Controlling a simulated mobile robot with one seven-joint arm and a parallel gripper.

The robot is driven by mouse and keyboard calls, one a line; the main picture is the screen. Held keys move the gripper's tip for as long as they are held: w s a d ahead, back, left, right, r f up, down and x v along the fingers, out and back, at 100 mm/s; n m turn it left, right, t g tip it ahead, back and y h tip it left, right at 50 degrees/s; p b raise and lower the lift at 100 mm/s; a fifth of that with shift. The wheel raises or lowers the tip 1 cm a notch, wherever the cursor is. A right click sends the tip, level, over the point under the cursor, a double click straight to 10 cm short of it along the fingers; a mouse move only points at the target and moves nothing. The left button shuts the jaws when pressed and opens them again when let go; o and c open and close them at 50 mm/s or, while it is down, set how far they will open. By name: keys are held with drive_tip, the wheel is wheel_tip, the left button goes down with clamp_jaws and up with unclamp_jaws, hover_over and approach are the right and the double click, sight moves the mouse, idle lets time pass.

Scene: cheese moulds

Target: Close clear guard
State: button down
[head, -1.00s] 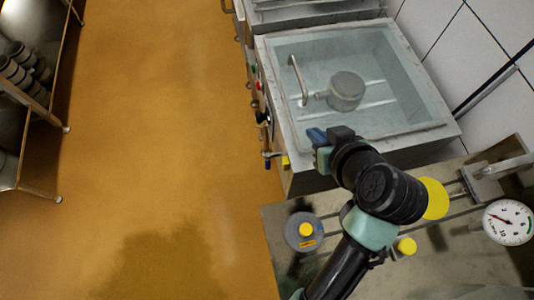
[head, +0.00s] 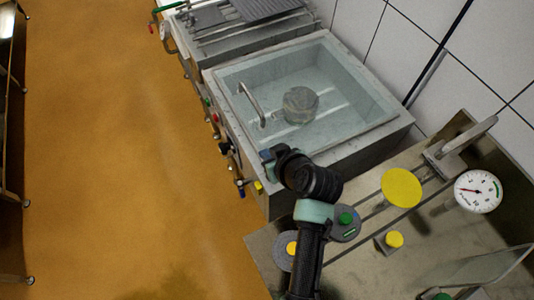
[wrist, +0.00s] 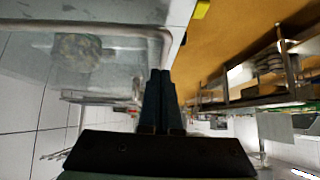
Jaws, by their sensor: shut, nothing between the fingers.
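A clear pane (head: 478,267) stands tilted at the lower right of the head view, cut by the frame edge. A steel basin (head: 385,122) with clear, glassy sides holds a round grey mould (head: 300,104); the mould also shows in the wrist view (wrist: 78,52). A metal bar handle (head: 250,104) rises at the basin's left side. I cannot tell whether a clear cover lies over the basin. My gripper (head: 267,155) is shut and empty at the basin's near left corner, apart from the handle. Its closed fingers (wrist: 160,80) show in the wrist view.
A steel bench at the near right carries a yellow disc (head: 402,187), a yellow knob (head: 394,239), a green knob (head: 345,218) and a dial gauge (head: 478,191). Small valves (head: 240,185) project from the basin's front. The orange floor (head: 110,150) at left is open. A tiled wall stands at right.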

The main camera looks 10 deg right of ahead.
drive_tip(key=shift+f, duration=0.6)
